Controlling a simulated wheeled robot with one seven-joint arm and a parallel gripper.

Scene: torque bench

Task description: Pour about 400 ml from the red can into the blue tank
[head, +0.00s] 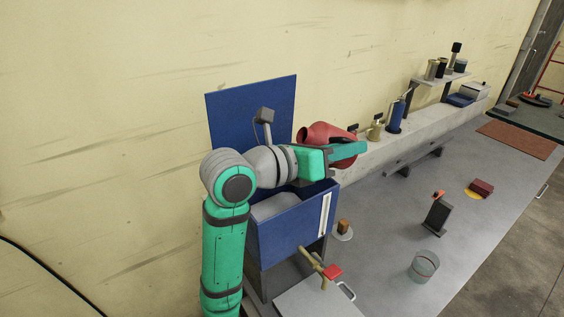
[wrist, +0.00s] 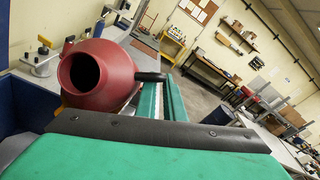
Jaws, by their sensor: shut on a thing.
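The red can (head: 330,133) is held by my gripper (head: 348,151) above the right back part of the blue tank (head: 280,236). It lies tipped, with its dark round mouth toward the left. In the wrist view the red can (wrist: 118,75) shows its open mouth facing the camera, and its black handle reaches the green fingers of my gripper (wrist: 165,98). No liquid stream is visible. The tank's blue lid (head: 240,105) stands raised behind my arm. A pale level strip runs down the tank's front. My arm hides part of the tank opening, and the level inside cannot be read.
A brass tap with a red handle (head: 332,271) sticks out low on the tank's front. A glass jar (head: 424,266) and a dark stand (head: 438,215) are on the grey bench (head: 390,225). A blue bottle (head: 396,116) stands on the back ledge.

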